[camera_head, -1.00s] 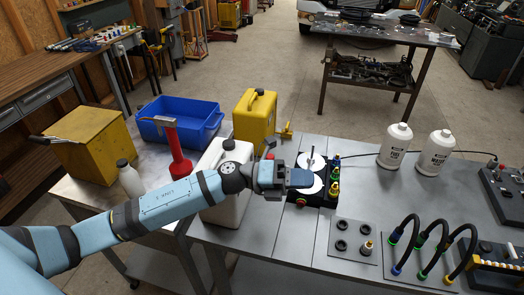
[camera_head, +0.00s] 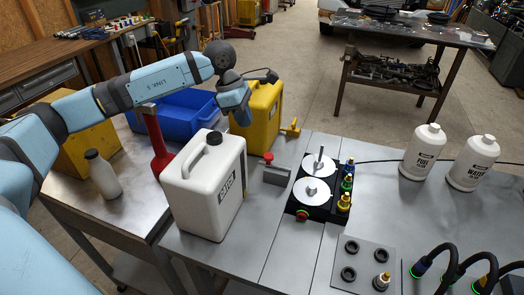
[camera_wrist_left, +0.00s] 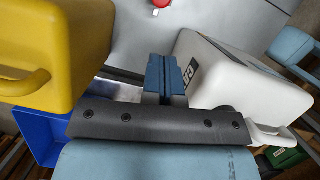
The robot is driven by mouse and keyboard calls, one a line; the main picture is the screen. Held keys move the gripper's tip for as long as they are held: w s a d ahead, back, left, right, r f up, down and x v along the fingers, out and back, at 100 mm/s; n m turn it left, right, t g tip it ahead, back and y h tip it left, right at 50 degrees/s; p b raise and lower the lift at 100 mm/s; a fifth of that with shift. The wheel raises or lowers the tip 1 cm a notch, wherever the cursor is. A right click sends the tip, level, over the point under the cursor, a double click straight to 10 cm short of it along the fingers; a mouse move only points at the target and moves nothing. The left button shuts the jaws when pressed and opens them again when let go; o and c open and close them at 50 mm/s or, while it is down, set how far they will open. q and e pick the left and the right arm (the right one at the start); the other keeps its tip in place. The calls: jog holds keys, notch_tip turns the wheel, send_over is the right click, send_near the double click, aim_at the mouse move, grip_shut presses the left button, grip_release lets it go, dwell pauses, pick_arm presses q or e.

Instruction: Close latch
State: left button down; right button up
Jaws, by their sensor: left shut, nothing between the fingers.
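A small grey block with a red knob (camera_head: 275,170) sits on the metal table between the white can and the black two-disc unit. A yellow handle-like piece (camera_head: 291,128) sticks out beside the yellow can. I cannot tell for certain which of these is the latch. My left gripper (camera_head: 240,116) is raised in front of the yellow can (camera_head: 264,108), behind the white can (camera_head: 208,190), pointing down. Its blue fingers (camera_wrist_left: 166,78) are together and empty in the left wrist view. The red knob (camera_wrist_left: 162,3) shows there at the top edge. My right gripper is not in view.
The black unit with two white discs (camera_head: 312,192) stands right of the block. A blue bin (camera_head: 185,125), a red tool (camera_head: 155,145) and a white bottle (camera_head: 101,174) are on the left. Two white bottles (camera_head: 423,152) stand at right.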

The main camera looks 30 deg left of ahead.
pick_arm(q)
jog(key=f, duration=0.2)
jog(key=p, duration=0.1)
send_over(263, 163)
jog(key=a, duration=0.2)
jog(key=f, duration=0.8)
jog(key=shift+s+d, duration=0.1)
jog(key=shift+s, duration=0.15)
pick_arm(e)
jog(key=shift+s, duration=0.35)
pick_arm(q)
jog(key=shift+d, duration=0.1)
